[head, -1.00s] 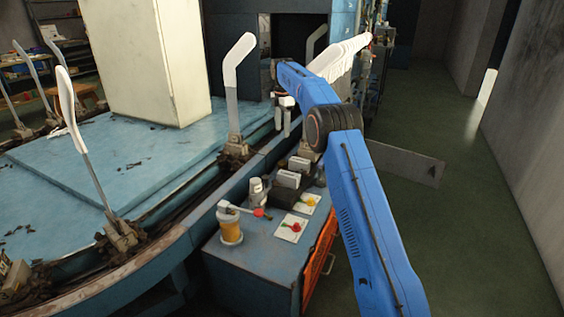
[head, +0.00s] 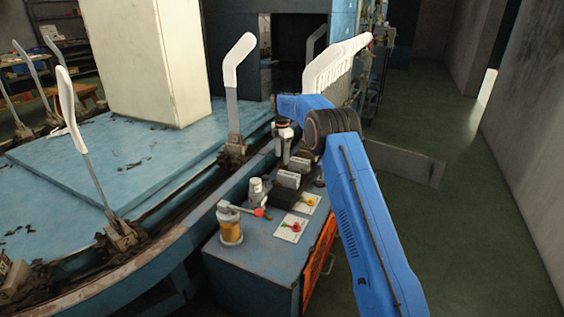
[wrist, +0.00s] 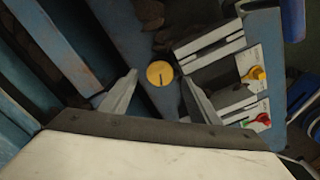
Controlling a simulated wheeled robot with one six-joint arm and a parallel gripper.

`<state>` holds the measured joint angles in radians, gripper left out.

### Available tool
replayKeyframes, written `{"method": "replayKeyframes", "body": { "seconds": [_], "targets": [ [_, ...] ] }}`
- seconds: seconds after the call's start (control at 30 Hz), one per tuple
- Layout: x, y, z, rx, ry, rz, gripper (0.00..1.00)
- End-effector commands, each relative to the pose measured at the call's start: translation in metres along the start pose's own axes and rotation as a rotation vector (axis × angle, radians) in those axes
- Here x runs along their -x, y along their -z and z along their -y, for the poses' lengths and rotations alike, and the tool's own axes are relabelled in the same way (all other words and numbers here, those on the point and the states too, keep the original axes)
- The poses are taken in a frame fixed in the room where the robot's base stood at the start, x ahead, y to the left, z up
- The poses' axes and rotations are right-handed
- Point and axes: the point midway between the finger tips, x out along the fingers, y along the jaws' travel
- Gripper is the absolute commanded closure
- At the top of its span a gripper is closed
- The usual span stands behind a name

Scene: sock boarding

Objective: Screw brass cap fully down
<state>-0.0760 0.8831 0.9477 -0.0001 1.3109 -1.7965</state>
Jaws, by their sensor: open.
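The brass cap (wrist: 160,73) is a round, yellow disc with a dark line across it, seen from above in the wrist view. I cannot make it out in the head view. My gripper (wrist: 159,78) is open, with one finger on either side of the cap in this view and a visible gap on both sides. Whether the fingertips are level with the cap or above it, I cannot tell. In the head view my gripper (head: 285,158) points down over the far end of the blue cabinet, beside the grey blocks. What supports the cap is hidden.
The blue cabinet top (head: 262,243) carries grey blocks (head: 289,179), a small grey fitting (head: 257,190), an amber jar (head: 230,230) and cards with a yellow knob (head: 309,201) and a red knob (head: 294,226). A white upright board (head: 237,62) stands left of my gripper.

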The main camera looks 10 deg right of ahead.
Motion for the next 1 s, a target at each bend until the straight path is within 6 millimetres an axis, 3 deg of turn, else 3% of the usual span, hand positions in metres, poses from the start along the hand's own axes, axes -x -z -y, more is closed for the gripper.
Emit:
{"method": "replayKeyframes", "body": {
  "seconds": [0.1, 0.3, 0.63, 0.8, 1.0],
  "targets": [
    [-0.017, 0.000, 0.001, 0.000, 0.001, 0.000, 0.44],
    [-0.031, 0.000, 0.000, 0.000, 0.000, 0.000, 0.44],
    [-0.034, 0.000, 0.000, 0.000, 0.000, 0.000, 0.44],
    [-0.034, 0.000, 0.000, 0.000, 0.000, 0.000, 0.82],
    [-0.034, 0.000, 0.000, -0.004, 0.000, 0.000, 0.85]
  ]
}}
